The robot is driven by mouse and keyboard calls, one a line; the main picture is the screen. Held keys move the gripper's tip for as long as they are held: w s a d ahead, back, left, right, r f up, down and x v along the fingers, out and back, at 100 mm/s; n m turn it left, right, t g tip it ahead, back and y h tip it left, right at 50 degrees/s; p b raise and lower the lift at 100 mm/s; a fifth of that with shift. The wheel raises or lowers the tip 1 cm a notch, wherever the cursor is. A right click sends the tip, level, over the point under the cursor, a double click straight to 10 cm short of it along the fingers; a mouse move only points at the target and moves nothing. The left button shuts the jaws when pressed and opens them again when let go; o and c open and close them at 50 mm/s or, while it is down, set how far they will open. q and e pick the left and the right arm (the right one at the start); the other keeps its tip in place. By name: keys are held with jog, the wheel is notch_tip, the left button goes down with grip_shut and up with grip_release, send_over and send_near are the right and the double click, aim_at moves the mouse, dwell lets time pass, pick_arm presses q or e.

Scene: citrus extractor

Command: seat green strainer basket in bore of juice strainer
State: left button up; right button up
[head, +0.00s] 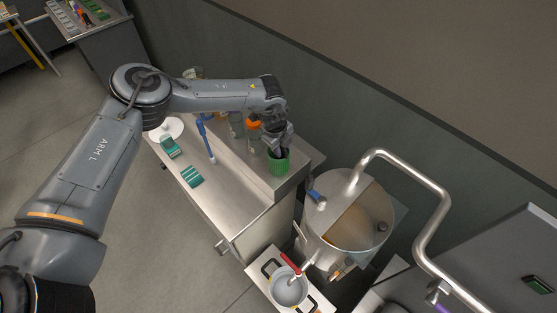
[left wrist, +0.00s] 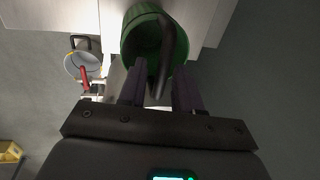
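The green strainer basket (head: 279,167) stands on a raised steel ledge at the back right of the counter. My left gripper (head: 276,150) is right above it, pointing down. In the left wrist view the basket (left wrist: 140,37) shows its open top, with a dark curved handle (left wrist: 167,45). The handle reaches between the two fingers of my left gripper (left wrist: 159,92). The fingers stand apart, with a gap around the handle. A grey round vessel with a red handle (head: 288,290), seemingly the juice strainer, is at the lower middle; its bore is not clear. My right gripper is not in view.
A large steel drum (head: 335,225) with a bent pipe (head: 430,190) stands right of the counter. Green-striped packs (head: 192,176), a blue tool (head: 205,140) and an orange-topped jar (head: 254,124) are on the counter (head: 225,190). Its front right part is bare.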

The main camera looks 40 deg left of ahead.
pick_arm(q)
grip_shut()
dwell(0.4)
